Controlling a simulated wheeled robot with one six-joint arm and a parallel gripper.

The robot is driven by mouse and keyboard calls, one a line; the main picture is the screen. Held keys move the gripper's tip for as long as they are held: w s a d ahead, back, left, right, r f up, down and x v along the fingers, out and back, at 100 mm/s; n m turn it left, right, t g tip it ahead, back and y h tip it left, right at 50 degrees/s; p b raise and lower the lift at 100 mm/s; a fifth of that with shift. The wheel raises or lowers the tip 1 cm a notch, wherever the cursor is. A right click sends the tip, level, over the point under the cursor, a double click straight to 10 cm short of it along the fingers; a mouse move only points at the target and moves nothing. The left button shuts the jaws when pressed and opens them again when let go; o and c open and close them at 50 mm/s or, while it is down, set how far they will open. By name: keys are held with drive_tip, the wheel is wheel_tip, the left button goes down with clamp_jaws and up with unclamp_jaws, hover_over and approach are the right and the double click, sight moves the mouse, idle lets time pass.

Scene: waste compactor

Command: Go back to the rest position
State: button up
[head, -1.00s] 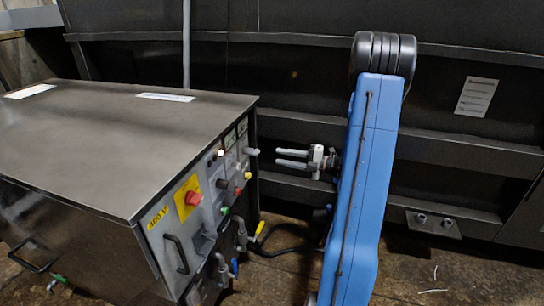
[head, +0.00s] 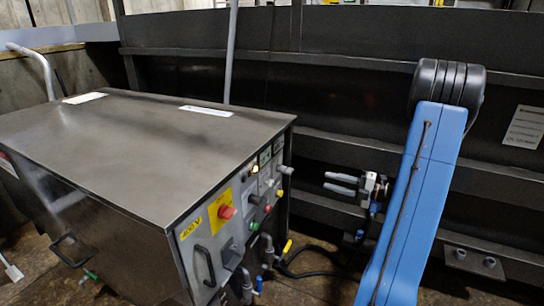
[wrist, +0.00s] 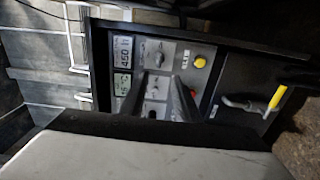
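My gripper (head: 328,182) is in front of and to the right of the control panel (head: 256,193) on the dark metal cabinet (head: 150,140), pointing left towards it. Its two grey fingers are apart with nothing between them. In the wrist view the fingers of my gripper (wrist: 158,88) stand in front of the panel and cover part of it. A clear gap shows between the fingertips and the panel in the head view. My blue arm link stands upright, tilted right, at the right.
The panel carries a red knob (head: 226,212) on a yellow plate. A yellow-handled valve (wrist: 277,97) juts out beside the panel. Pipes and a black hose (head: 318,274) run below it. The dark compactor wall (head: 330,100) stands behind my arm.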

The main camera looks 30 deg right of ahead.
drive_tip(key=s+a+r+n+g, duration=0.2)
drive_tip(key=s+a+n+g, duration=0.15)
drive_tip(key=a+n, duration=0.45)
drive_tip(key=s+a+r+n+g, duration=0.1)
drive_tip(key=s+a+n+g, duration=0.25)
drive_tip(key=a+n, duration=0.45)
drive_tip(key=s+a+r+n+g, duration=0.25)
drive_tip(key=a+n+g, duration=0.2)
drive_tip(key=a, duration=0.55)
drive_tip(key=s+a+r+n+t+h, duration=0.1)
drive_tip(key=s+n+h, duration=0.4)
drive_tip(key=n, duration=0.8)
drive_tip(key=s+a+r+n+t+h, duration=0.1)
drive_tip(key=s+n+h, duration=0.5)
drive_tip(key=s+n, duration=0.6)
drive_tip(key=shift+a+r+n, duration=0.55)
drive_tip(key=shift+a+r, duration=0.1)
drive_tip(key=shift+a, duration=0.05)
